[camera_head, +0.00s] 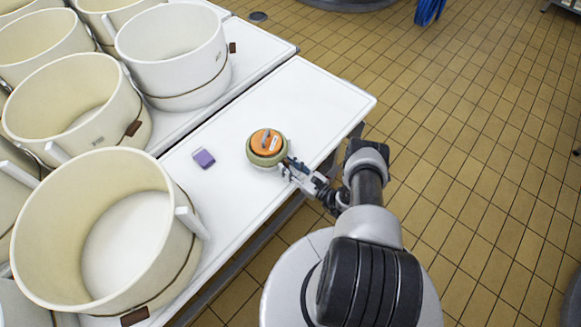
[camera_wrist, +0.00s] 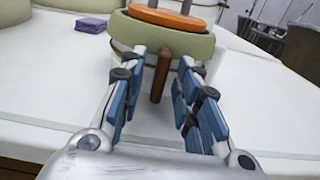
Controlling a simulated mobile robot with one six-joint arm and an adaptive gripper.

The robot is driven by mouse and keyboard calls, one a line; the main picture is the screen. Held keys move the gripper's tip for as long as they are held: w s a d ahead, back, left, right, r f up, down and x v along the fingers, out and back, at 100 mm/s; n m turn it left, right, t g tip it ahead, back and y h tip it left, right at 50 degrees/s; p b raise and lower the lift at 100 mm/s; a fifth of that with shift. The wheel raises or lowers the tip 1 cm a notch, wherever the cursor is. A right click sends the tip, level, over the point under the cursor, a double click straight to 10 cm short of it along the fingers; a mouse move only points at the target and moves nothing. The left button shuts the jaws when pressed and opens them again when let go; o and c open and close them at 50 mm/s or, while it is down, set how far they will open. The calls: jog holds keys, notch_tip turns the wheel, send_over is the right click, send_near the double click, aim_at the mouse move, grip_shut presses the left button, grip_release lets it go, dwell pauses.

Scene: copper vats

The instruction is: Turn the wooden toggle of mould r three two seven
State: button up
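The mould (camera_head: 251,157) is a pale green ring with an orange disc (camera_head: 264,139) on top, standing on the white table. A small light label on the disc is too small to read. In the wrist view the mould (camera_wrist: 128,31) is straight ahead, and its brown wooden toggle (camera_wrist: 160,78) hangs down its near side. My gripper (camera_wrist: 162,62) is open, with one blue-padded finger on each side of the toggle and gaps visible on both sides. In the head view my gripper (camera_head: 287,166) is at the mould's lower right side, where the toggle cannot be made out.
A purple block (camera_head: 204,158) lies left of the mould; it also shows in the wrist view (camera_wrist: 91,25). Large cream tubs (camera_head: 110,235) with brown tags crowd the left tables. The white tabletop (camera_head: 318,95) is clear behind the mould. Tiled floor lies to the right.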

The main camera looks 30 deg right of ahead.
jog(key=v, duration=1.2)
